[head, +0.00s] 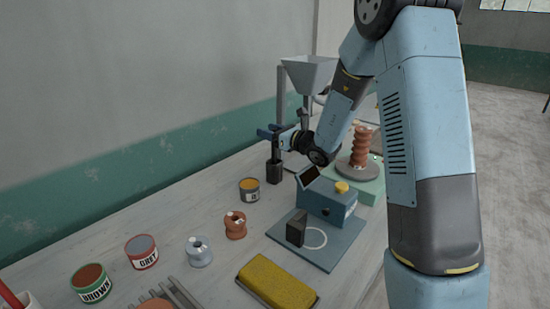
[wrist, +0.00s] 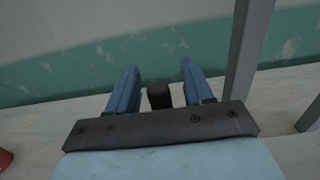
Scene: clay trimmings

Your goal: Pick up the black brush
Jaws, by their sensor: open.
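A black, upright, block-like thing, which I take to be the black brush (head: 274,172), stands on the bench near the wall, with a narrower part rising from its top. My gripper (head: 268,133) is over it in the head view, with its blue fingers pointing toward the wall. In the wrist view my gripper (wrist: 158,66) has its two fingers apart. The dark end of the brush (wrist: 158,97) shows between them, close to the palm bar. I cannot tell whether a finger touches it.
A grey hopper on posts (head: 308,72) stands right of my gripper; a post (wrist: 246,50) is close in the wrist view. A blue machine (head: 326,203), a small can (head: 250,189) and copper and grey spools (head: 235,225) are nearer. The wall (head: 150,165) is just behind.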

